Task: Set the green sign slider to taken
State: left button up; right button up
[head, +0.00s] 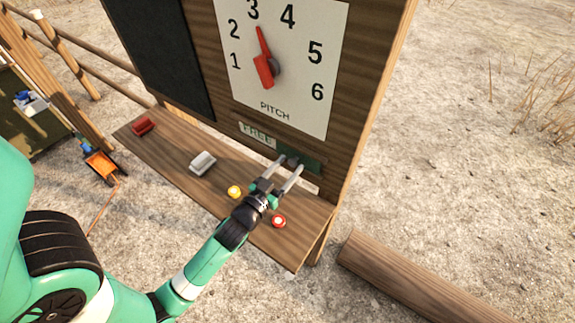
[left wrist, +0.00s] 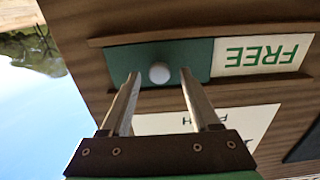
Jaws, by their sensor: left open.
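The green sign slider (head: 314,164) sits in a wooden track low on the board, under the pitch dial. The white FREE label (head: 257,135) shows to its left. In the left wrist view, which is upside down, the green slider (left wrist: 120,60) carries a round white knob (left wrist: 159,73), and FREE (left wrist: 262,54) is readable beside it. My left gripper (head: 290,163) is open at the slider, with one fingertip on each side of the knob. I see gaps between knob and fingers. How deep the fingertips reach past the knob is hard to tell. My right gripper is not in view.
Below the board, a wooden shelf (head: 165,160) holds a red block (head: 143,126), a grey block (head: 202,162), a yellow button (head: 234,191) and a red button (head: 278,221). The pitch dial's red pointer (head: 264,68) is above. A log (head: 410,280) lies at the lower right.

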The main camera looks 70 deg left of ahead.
pick_arm(q)
jog(key=shift+c, duration=0.3)
grip_shut()
dwell(1.1)
